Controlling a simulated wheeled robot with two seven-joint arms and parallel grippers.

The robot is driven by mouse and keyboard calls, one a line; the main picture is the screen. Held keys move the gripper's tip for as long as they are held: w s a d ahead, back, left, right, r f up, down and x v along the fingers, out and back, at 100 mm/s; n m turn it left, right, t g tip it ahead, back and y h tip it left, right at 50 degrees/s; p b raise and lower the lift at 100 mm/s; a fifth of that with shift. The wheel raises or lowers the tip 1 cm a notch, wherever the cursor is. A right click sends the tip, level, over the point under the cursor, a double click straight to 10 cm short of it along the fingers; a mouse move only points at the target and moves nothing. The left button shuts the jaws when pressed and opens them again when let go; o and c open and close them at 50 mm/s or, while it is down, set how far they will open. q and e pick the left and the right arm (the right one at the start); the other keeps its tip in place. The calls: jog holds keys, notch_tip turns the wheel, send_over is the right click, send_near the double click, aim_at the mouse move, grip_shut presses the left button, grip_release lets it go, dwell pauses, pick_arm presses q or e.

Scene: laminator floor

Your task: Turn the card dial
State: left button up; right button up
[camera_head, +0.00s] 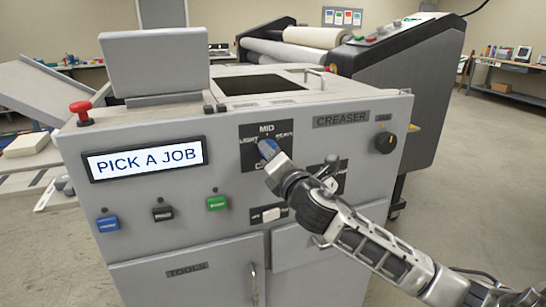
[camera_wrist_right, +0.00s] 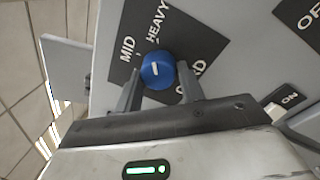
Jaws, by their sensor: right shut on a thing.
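The card dial is a blue round knob (camera_head: 268,147) on a black plate marked MID, LIGHT and HEAVY, on the front of the grey creaser machine. In the right wrist view the blue knob (camera_wrist_right: 158,70) has a white pointer line, and part of the word CARD shows beside it. My right gripper (camera_head: 272,160) reaches in from the right and is shut on the knob. In the wrist view its two fingers (camera_wrist_right: 160,82) sit on either side of the knob. In the head view the gripper covers the lower part of the plate. My left gripper is not in view.
A screen (camera_head: 145,158) reads PICK A JOB. Blue, black and green buttons (camera_head: 217,203) lie below it. A red stop button (camera_head: 81,112) stands on the top left. A black knob (camera_head: 385,142) is at the right, and a white rocker switch (camera_head: 268,214) sits below the dial.

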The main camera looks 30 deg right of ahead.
jog(key=shift+m, duration=0.7)
jog(key=o, duration=1)
jog(key=shift+c, duration=0.2)
jog(key=shift+s, duration=0.1)
jog(key=s+a+f+b, duration=0.1)
jog(key=s+a+b, duration=0.1)
jog(key=s, duration=1.3)
jog(key=shift+s+a+f, duration=0.15)
jog(key=shift+s+a, duration=0.1)
jog(key=shift+a, duration=0.2)
